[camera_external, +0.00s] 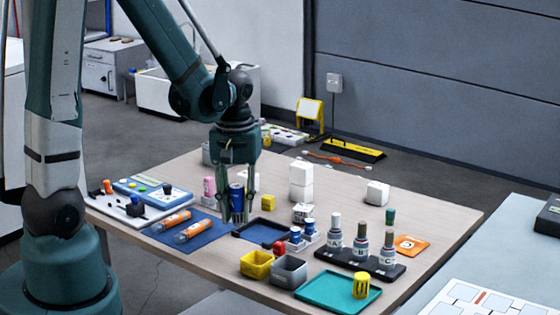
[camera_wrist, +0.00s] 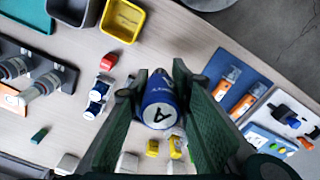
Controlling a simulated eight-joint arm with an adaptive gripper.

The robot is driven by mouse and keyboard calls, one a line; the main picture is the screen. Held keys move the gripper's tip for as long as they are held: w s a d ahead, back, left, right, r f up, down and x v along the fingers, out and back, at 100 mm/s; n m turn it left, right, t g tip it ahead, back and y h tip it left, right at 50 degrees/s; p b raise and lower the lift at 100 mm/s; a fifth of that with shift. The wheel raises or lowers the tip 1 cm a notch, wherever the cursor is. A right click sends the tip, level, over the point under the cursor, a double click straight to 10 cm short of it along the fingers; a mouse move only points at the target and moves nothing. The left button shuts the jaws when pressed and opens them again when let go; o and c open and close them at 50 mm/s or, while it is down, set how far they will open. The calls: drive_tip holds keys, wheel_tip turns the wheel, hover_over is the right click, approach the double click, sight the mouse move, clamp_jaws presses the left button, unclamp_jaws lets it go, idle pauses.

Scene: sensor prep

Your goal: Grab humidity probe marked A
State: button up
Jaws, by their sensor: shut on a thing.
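My gripper (camera_external: 238,216) is shut on a blue cylinder (camera_external: 236,197), held upright above the table between the fingers. In the wrist view the blue cylinder (camera_wrist: 158,104) shows a round white end marked with a letter A, between the green fingers of my gripper (camera_wrist: 160,95). Three grey-topped probes stand in a dark rack (camera_external: 345,262) at the right. The probe at the A label (camera_external: 335,232) is at its left end, apart from my gripper, with the B probe (camera_external: 360,243) and C probe (camera_external: 387,247) beside it.
A black-rimmed tray (camera_external: 241,235) lies near my gripper. Yellow (camera_external: 257,265) and grey (camera_external: 289,271) bins and a teal tray (camera_external: 318,301) stand in front. Orange tubes lie on a blue mat (camera_external: 208,239) at left. White cubes (camera_external: 301,180) stand behind.

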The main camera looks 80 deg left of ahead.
drive_tip(key=shift+r, duration=0.8)
